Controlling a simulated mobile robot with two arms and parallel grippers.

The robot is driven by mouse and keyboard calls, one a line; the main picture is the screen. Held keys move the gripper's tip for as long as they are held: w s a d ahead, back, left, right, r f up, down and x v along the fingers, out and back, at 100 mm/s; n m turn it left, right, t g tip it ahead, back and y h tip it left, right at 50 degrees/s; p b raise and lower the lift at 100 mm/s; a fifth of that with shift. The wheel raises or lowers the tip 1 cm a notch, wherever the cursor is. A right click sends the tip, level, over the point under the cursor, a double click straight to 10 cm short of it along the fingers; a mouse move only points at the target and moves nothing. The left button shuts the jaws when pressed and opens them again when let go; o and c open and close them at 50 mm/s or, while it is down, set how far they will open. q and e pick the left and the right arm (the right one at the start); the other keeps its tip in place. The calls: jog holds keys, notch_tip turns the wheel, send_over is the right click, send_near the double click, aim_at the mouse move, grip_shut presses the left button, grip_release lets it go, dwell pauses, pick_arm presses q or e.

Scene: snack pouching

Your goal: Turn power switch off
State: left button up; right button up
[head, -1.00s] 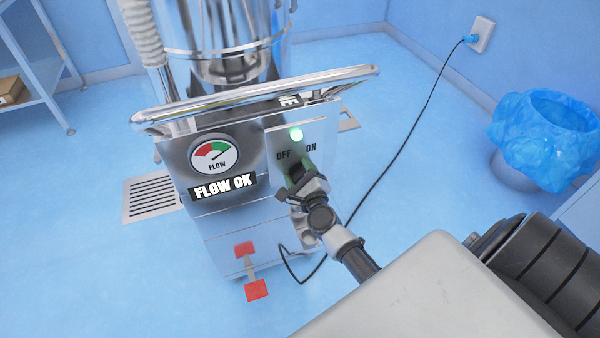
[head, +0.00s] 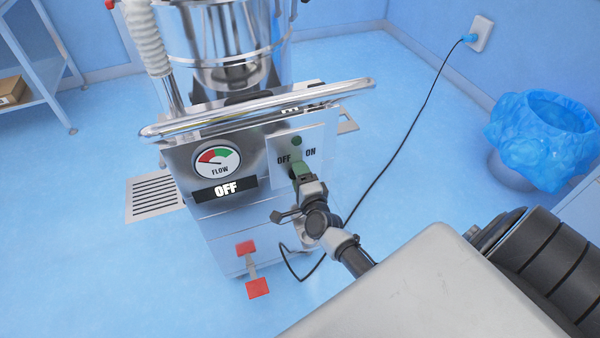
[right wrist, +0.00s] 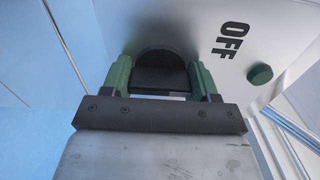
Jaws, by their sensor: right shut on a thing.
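The power switch is a round black knob, clear between the green fingers of my right gripper in the right wrist view (right wrist: 159,72). In the head view my right gripper (head: 298,174) is at the switch panel (head: 281,161), just below the OFF and ON labels, and its fingers hide most of the knob. My right gripper is shut on the knob. The display (head: 226,189) reads OFF. The lamp (head: 297,141) above the labels is dark green and unlit. The flow gauge (head: 216,161) needle points into the red side. My left gripper is out of view.
A chrome handle bar (head: 255,108) runs across the machine above the panel. A red pedal (head: 257,288) sticks out low in front. A black cable (head: 397,135) runs to a wall socket (head: 481,33). A blue-lined bin (head: 541,138) stands at right.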

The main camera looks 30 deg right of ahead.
jog(key=n+p, duration=0.2)
jog(key=n, duration=0.2)
jog(key=shift+r+n, duration=0.1)
jog(key=shift+n, duration=0.2)
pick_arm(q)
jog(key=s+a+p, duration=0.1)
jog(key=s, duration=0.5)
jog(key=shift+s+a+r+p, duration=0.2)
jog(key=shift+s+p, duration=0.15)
pick_arm(e)
jog(key=shift+n, duration=2.2)
jog(key=o, duration=0.9)
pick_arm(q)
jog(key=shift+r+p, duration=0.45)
pick_arm(e)
jog(key=v, duration=1.1)
jog(key=shift+a, duration=0.1)
